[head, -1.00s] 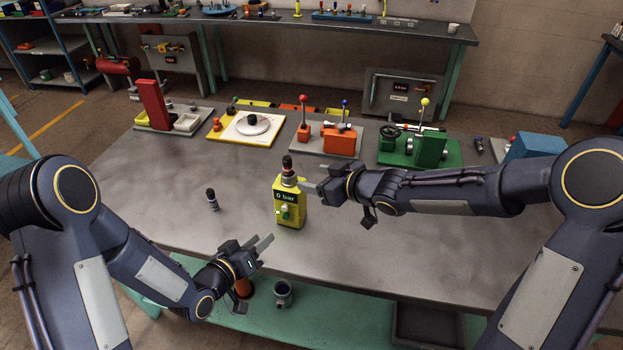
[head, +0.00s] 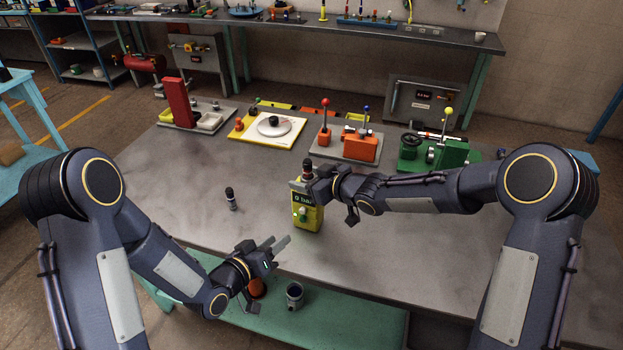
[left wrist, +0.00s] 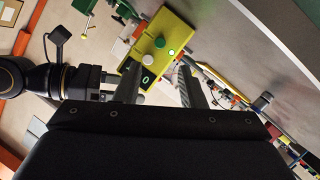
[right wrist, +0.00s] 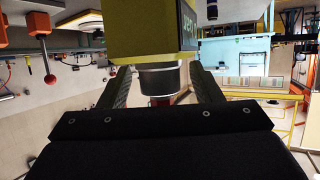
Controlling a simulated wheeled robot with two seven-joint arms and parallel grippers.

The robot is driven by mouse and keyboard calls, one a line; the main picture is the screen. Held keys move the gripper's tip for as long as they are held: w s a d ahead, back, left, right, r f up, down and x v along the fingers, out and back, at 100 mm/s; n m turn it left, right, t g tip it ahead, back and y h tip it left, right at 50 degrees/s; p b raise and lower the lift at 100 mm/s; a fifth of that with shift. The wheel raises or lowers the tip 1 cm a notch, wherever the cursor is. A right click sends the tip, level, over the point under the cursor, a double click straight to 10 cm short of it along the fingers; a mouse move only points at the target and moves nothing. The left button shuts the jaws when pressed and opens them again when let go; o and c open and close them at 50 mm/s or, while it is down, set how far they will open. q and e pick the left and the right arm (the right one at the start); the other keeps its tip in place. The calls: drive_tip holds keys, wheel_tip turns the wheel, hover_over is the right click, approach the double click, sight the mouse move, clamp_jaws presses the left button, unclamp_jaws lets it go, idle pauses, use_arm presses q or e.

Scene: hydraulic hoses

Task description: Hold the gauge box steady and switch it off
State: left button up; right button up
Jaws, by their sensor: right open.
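The yellow gauge box (head: 309,219) stands upright near the table's front edge, with a dark display reading "0 bar" and a dark fitting on top. In the left wrist view its face (left wrist: 175,33) shows a green knob (left wrist: 160,42), a white knob (left wrist: 121,47) and a small bright spot. My right gripper (head: 303,182) is open at the box's top. In the right wrist view its fingers stand on either side of the fitting (right wrist: 158,80); contact is unclear. My left gripper (head: 280,244) is open and empty, in front of and below-left of the box, pointing toward its face.
A small dark cylindrical fitting (head: 231,198) stands on the table (head: 180,213) left of the box.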

drive_tip(key=shift+c, duration=0.2)
drive_tip(key=c, duration=1.2)
use_arm(q)
clamp_jaws()
use_arm(e)
drive_tip(key=shift+c, duration=0.2)
idle(0.5)
